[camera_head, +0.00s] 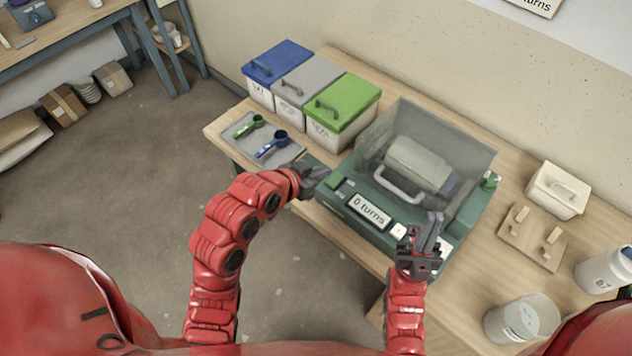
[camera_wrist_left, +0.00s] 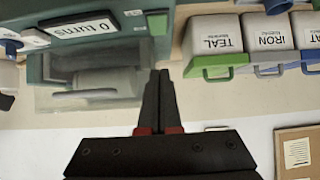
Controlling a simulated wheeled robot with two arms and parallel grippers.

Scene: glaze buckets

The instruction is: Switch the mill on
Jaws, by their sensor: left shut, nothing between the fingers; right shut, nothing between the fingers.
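The mill (camera_head: 370,237) is a dark green machine on the table with a clear hood (camera_head: 460,150) over a pale drum (camera_head: 418,163). Its front display (camera_head: 370,210) reads "0 turns", and it also shows in the left wrist view (camera_wrist_left: 82,29). A green block like a button (camera_head: 334,181) sits at its left front corner, also in the left wrist view (camera_wrist_left: 157,23). A small white button (camera_head: 398,230) is right of the display. My left gripper (camera_head: 322,178) is shut and empty by that left corner; its fingers (camera_wrist_left: 158,78) show in the wrist view. My right gripper (camera_head: 434,222) is shut over the mill's right front, hiding part of it.
Blue, grey and green lidded bins (camera_head: 340,108) stand left of the mill. A white lidded box (camera_head: 557,190), a wooden board (camera_head: 530,238), a clear bucket (camera_head: 520,320) and a white jar (camera_head: 603,270) are at the right.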

